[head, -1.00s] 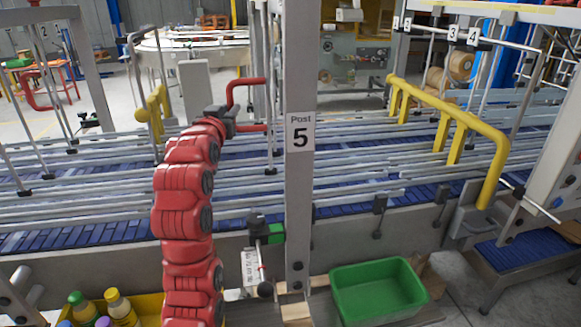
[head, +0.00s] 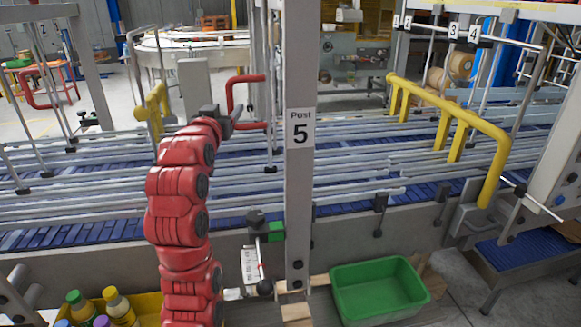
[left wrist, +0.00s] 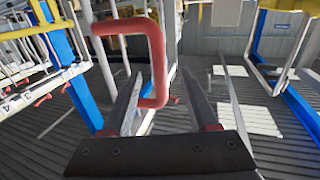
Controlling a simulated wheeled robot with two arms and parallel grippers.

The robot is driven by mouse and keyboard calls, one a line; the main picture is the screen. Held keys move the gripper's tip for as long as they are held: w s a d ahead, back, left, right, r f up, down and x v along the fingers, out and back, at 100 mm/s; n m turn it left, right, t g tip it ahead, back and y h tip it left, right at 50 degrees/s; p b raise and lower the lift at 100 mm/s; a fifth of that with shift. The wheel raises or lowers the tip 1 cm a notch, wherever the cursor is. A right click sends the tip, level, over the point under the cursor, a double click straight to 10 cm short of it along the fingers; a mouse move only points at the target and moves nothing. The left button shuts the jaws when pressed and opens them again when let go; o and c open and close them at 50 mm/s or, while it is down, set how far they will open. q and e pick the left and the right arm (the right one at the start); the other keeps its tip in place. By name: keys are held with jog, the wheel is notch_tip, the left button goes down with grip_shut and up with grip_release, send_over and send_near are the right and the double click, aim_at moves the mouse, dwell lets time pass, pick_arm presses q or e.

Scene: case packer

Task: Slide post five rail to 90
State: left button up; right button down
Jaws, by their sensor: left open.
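The post labelled "Post 5" (head: 300,190) stands upright at the near side of the conveyor. Low on it is a bracket with a green block (head: 277,231), a black knob (head: 256,218) and a white scale (head: 250,268) too small to read. Long silver guide rails (head: 360,185) run behind the post. A red bent handle (head: 246,78) is left of the post. My left gripper (head: 226,122) is open beside this handle. In the left wrist view, the handle's upright bar (left wrist: 161,60) appears between the open fingers (left wrist: 160,80); I cannot tell how deep. My right gripper is out of view.
A green bin (head: 376,290) stands right of the post's foot. A yellow crate with several bottles (head: 120,308) is at the lower left. A yellow tubular guard (head: 450,118) rises over the conveyor on the right. Blue conveyor belts (head: 105,233) run across.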

pick_arm(q)
jog(key=shift+s+b, duration=0.9)
jog(key=shift+s, duration=1.65)
